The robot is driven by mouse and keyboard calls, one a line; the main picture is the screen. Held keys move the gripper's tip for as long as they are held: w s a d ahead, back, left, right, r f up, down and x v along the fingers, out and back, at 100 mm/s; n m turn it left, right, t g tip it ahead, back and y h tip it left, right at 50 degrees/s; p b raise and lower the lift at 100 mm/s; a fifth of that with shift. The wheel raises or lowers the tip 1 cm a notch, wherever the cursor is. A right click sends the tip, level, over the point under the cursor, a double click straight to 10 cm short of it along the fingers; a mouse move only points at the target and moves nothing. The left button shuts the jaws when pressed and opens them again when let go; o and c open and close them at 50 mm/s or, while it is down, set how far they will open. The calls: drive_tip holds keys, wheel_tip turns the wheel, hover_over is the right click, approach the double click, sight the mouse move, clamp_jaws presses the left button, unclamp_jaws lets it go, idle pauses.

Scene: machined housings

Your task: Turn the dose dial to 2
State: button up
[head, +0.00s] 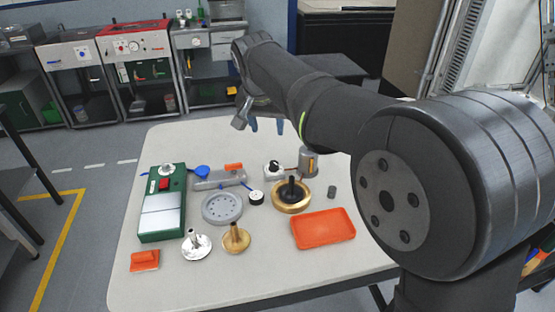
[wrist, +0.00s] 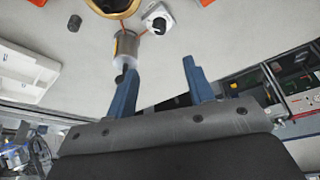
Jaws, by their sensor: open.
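A small white square block with a round dial and black knob (head: 273,170) stands toward the back middle of the table; it is probably the dose dial. It also shows at the top of the wrist view (wrist: 158,18). Its marks are too small to read, so I cannot tell its setting. My gripper (head: 267,125) is open and empty, its blue fingers apart, above the back part of the table and behind the block. In the wrist view my gripper (wrist: 160,68) has nothing between its fingertips, and the block lies beyond them.
A grey cylinder with an orange window (head: 309,163) stands close right of the block. A brass ring with a black stem (head: 291,194) is in front. A green box (head: 163,205), grey disc (head: 222,208) and orange tray (head: 323,229) lie around.

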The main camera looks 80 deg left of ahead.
drive_tip(key=s+m+t, duration=0.1)
drive_tip(key=s+m, duration=0.1)
drive_tip(key=m, duration=0.1)
approach(274, 163)
drive_tip(key=x, duration=0.8)
drive_tip(key=shift+a+f, duration=0.2)
drive_tip(key=shift+f, duration=0.15)
drive_tip(key=c, duration=1)
